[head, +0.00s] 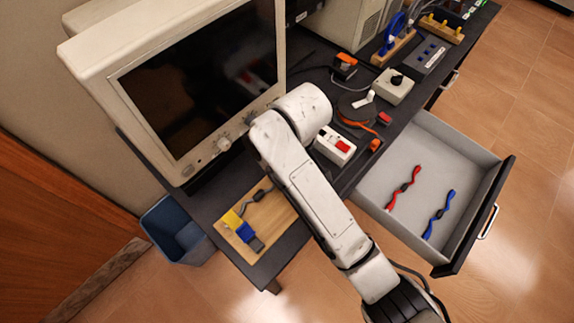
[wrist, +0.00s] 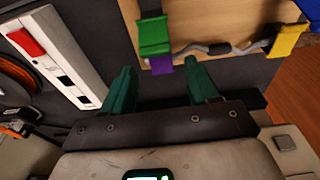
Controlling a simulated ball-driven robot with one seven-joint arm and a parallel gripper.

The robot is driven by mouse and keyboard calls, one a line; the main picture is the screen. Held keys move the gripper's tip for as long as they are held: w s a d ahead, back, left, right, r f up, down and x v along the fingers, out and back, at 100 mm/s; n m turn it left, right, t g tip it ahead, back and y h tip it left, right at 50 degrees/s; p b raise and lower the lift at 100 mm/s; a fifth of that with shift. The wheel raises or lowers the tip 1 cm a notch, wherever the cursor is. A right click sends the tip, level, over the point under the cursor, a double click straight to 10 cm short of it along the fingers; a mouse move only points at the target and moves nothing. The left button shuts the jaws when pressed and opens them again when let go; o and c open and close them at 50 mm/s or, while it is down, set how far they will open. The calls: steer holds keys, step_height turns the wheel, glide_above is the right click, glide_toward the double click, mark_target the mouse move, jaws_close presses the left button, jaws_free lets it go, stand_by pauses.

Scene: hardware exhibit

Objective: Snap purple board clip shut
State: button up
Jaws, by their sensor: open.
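In the wrist view, a purple clip (wrist: 160,65) sits at the edge of the wooden board (wrist: 215,22). I cannot tell whether the clip is open or shut. My gripper (wrist: 161,74) is open and empty, with one green fingertip on each side of the purple end and a gap on both sides. In the head view, the board (head: 270,216) shows beside my arm, which hides the purple clip and my gripper.
A grey cable runs along the board to a yellow clip (wrist: 287,40), with a blue clip (wrist: 308,10) beside it. A white box with a red switch (wrist: 48,52) stands left of my gripper. A monitor (head: 205,85) stands behind the board. An open drawer (head: 425,180) holds red and blue leads.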

step_height(320, 180, up, 8)
steer(key=p, duration=0.3)
steer(key=shift+s+d+p, duration=0.35)
steer(key=shift+d, duration=0.1)
